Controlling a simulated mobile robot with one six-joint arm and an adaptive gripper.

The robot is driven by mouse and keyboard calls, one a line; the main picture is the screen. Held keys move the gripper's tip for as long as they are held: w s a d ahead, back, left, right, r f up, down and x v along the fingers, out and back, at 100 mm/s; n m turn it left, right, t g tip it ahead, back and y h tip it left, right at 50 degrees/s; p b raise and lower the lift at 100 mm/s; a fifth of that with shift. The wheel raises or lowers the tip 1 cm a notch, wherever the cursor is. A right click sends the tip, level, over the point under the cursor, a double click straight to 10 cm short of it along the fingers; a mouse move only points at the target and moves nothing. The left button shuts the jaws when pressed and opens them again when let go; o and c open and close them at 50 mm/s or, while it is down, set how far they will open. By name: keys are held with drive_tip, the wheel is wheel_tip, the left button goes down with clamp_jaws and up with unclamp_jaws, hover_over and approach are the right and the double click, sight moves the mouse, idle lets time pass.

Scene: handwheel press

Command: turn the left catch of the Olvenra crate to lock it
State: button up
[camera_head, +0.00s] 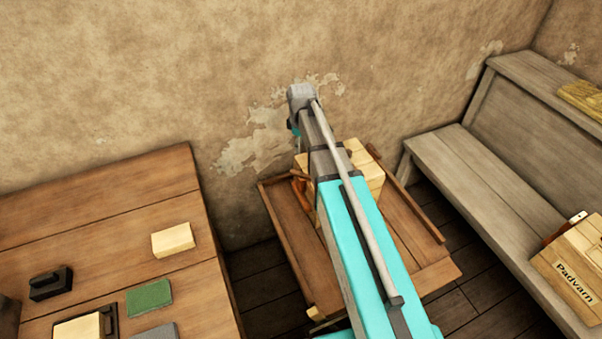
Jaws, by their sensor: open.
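A pale wooden crate (366,170) stands on a small wooden table in the middle of the view, mostly covered by my arm. No name shows on its visible part, so I cannot tell from lettering whether it is the Olvenra crate. An orange-brown part (304,196) shows at its left side, just left of my arm; I cannot make out whether it is a catch. My arm reaches up across the crate and bends at the grey joint near the wall. My gripper is not visible, and its place relative to the crate is hidden.
Another crate (580,262), lettered "Padvarn", sits at the right on a grey wooden bench (478,172). The small table (285,222) has raised side edges. A larger table (105,215) at the left holds pale blocks, a green block (149,298) and dark objects.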

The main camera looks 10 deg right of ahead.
sight(301, 173)
drive_tip(key=shift+f, duration=0.2)
wheel_tip(301, 173, down, 13)
drive_tip(key=b, duration=1.3)
drive_tip(key=shift+f+b, duration=0.2)
drive_tip(key=shift+b, duration=0.2)
drive_tip(key=shift+c, duration=0.3)
clamp_jaws()
